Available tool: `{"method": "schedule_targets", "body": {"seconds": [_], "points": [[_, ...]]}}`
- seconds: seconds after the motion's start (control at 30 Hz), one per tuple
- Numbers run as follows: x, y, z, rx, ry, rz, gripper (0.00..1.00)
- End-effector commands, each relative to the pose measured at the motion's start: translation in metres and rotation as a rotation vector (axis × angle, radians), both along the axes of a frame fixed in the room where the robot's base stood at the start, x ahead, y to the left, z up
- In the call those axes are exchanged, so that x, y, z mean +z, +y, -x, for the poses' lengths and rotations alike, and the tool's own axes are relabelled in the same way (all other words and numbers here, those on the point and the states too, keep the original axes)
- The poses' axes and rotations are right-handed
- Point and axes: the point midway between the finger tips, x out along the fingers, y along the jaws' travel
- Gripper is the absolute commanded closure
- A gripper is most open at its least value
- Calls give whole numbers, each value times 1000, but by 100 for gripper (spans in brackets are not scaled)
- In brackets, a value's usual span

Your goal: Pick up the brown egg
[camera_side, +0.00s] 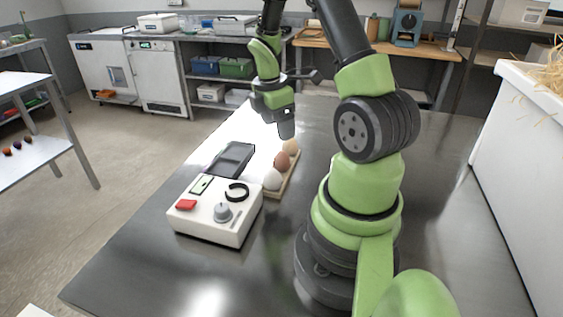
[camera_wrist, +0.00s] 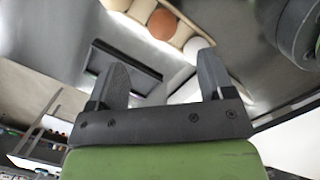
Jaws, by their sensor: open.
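The brown egg (camera_side: 282,161) sits in a light wooden holder (camera_side: 285,185) between a white egg (camera_side: 272,180) and a cream egg (camera_side: 290,146). In the wrist view the brown egg (camera_wrist: 162,24) lies beyond the fingertips, in the same row, with one pale egg on each side. My gripper (camera_side: 287,133) is above the far end of the holder, near the cream egg in the side view. In the wrist view its two fingers (camera_wrist: 160,62) are spread apart with nothing between them. The brown egg is apart from both fingers.
A white box with a knob and red button (camera_side: 215,210) stands left of the holder. A dark flat tray (camera_side: 232,159) lies behind it. A white bin with straw (camera_side: 515,120) borders the table's right side. The metal table's front left (camera_side: 140,250) is clear.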

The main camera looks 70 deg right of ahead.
Motion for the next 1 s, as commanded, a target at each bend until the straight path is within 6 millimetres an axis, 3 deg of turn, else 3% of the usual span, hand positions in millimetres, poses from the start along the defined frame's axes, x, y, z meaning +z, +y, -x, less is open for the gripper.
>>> {"method": "schedule_targets", "body": {"seconds": [0.2,0.4,0.7,1.0], "points": [[-33,-3,4,3,5,-4,25],[-49,-3,5,1,3,-3,25],[-89,-4,7,0,3,-3,25],[-94,-5,7,0,0,-1,25]]}}
